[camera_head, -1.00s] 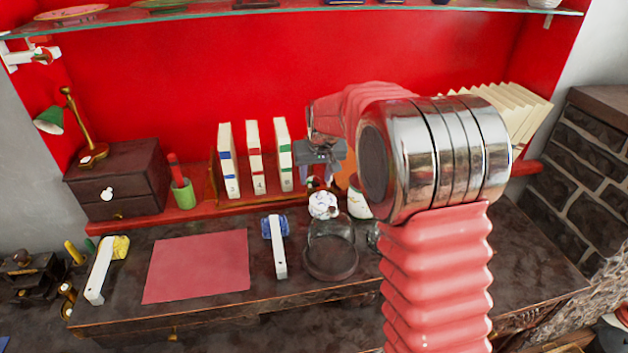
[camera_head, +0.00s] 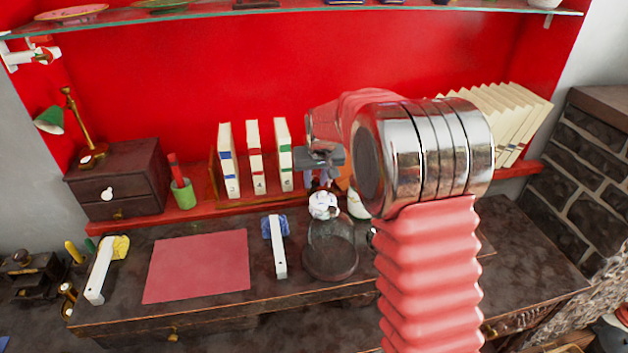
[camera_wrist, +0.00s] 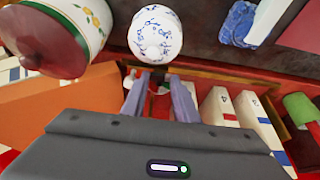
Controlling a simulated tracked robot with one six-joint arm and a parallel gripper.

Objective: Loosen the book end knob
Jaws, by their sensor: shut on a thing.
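My gripper (camera_head: 320,184) is at the right end of the book row, in front of the red back wall. White books with coloured labels (camera_head: 254,157) stand upright to the left of my gripper, and also show in the wrist view (camera_wrist: 217,107).
A white and blue patterned pot (camera_head: 323,205) stands just in front of my fingers, also close in the wrist view (camera_wrist: 155,35). A glass dome (camera_head: 330,250) is nearer. A floral container (camera_wrist: 75,25) and an orange panel (camera_wrist: 65,112) flank my gripper. A glass shelf (camera_head: 300,17) runs above.

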